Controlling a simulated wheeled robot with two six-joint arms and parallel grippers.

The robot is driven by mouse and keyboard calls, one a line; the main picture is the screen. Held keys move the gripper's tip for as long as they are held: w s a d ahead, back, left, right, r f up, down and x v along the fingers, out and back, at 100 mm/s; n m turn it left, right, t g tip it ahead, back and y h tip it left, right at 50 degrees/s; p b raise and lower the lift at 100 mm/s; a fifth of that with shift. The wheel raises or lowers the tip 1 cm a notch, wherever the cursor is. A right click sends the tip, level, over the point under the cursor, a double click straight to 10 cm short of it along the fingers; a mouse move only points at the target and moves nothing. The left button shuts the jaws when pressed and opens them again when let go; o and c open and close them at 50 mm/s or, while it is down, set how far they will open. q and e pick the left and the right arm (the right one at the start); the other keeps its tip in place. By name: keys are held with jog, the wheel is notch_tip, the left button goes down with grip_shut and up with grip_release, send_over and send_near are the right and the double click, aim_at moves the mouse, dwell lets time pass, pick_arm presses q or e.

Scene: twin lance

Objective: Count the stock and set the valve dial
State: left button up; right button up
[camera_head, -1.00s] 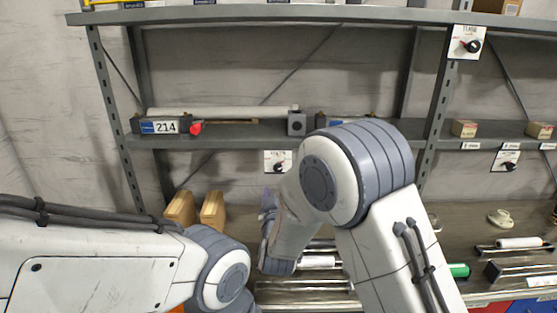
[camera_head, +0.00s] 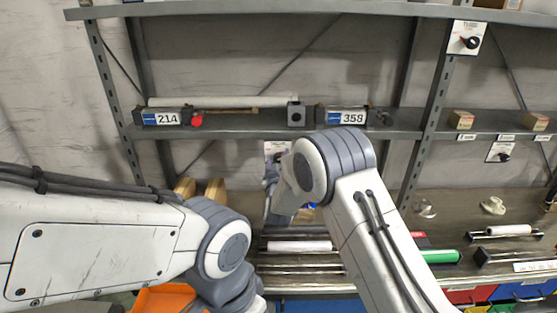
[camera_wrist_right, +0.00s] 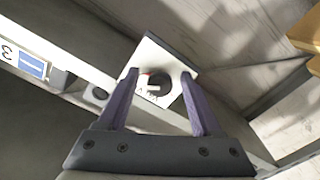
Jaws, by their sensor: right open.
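A white plate with a dial (camera_wrist_right: 150,60) lies between and beyond the fingers of my right gripper (camera_wrist_right: 158,80) in the right wrist view. The fingers are apart and empty; I cannot tell if they touch the dial. In the head view this plate (camera_head: 277,147) hangs under the shelf, partly hidden by my right gripper (camera_head: 271,172). Two more dial plates show, one on the upright at upper right (camera_head: 466,38) and one lower right (camera_head: 502,151). Small cardboard boxes (camera_head: 461,119) and (camera_head: 535,121) stand on the right shelf. My left gripper is out of view.
Below, the bench holds a white roll (camera_head: 298,246), a green roll (camera_head: 440,256) and brown blocks (camera_head: 215,190). An orange bin (camera_head: 165,299) is at lower left.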

grip_shut()
jog(key=shift+f, duration=0.1)
jog(key=n+b, duration=0.2)
jog(key=shift+n, duration=0.3)
jog(key=n+b, duration=0.1)
jog(key=n, duration=0.1)
jog(key=shift+n, duration=0.4)
jog(key=n, duration=0.2)
jog(key=shift+n, duration=0.3)
jog(key=shift+n+b, duration=0.3)
jog(key=shift+n, duration=1.6)
